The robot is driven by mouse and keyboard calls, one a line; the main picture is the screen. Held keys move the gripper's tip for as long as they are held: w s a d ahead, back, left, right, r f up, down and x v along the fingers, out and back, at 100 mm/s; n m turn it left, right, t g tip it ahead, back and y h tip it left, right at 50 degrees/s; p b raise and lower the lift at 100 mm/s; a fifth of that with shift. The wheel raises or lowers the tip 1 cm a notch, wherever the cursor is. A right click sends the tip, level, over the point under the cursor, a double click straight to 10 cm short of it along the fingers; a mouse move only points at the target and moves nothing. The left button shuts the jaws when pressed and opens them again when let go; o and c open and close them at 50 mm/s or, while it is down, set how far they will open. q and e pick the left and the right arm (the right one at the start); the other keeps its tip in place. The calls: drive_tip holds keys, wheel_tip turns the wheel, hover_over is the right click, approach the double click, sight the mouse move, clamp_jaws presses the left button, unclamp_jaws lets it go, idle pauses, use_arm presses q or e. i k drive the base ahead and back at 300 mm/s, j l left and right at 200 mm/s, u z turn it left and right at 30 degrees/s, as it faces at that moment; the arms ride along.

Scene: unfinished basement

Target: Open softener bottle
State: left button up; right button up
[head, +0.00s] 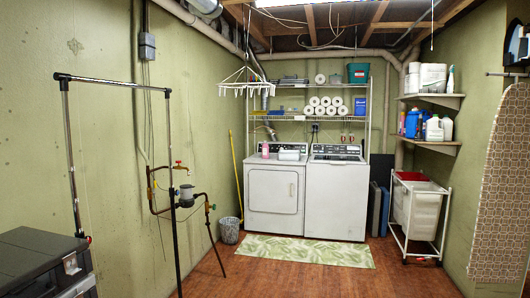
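A small pink bottle (265,150) stands on top of the left white machine (275,195), next to a pale box-like item (289,154). Several more bottles stand on the lower right wall shelf (432,145), among them a blue one (412,124) and a white one (433,129). All are too small to read, so I cannot tell which is the softener bottle or whether any cap is off. Neither of my grippers is in view.
A second white machine (337,195) stands beside the first. A green leaf-patterned rug (308,251) lies before them. A metal clothes rack (69,140) and pipes are at left. A white cart (417,212) and ironing board (503,185) are at right. The central wooden floor (300,282) is clear.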

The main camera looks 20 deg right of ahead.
sight(265, 147)
drive_tip(key=z, duration=0.25)
drive_tip(key=i+z, duration=0.25)
drive_tip(key=i, duration=4.55)
drive_tip(key=i+l+u, duration=0.1)
drive_tip(key=i, duration=1.1)
drive_tip(key=i+l, duration=0.1)
drive_tip(key=i, duration=1.1)
drive_tip(key=i+l, duration=0.1)
drive_tip(key=i, duration=1.1)
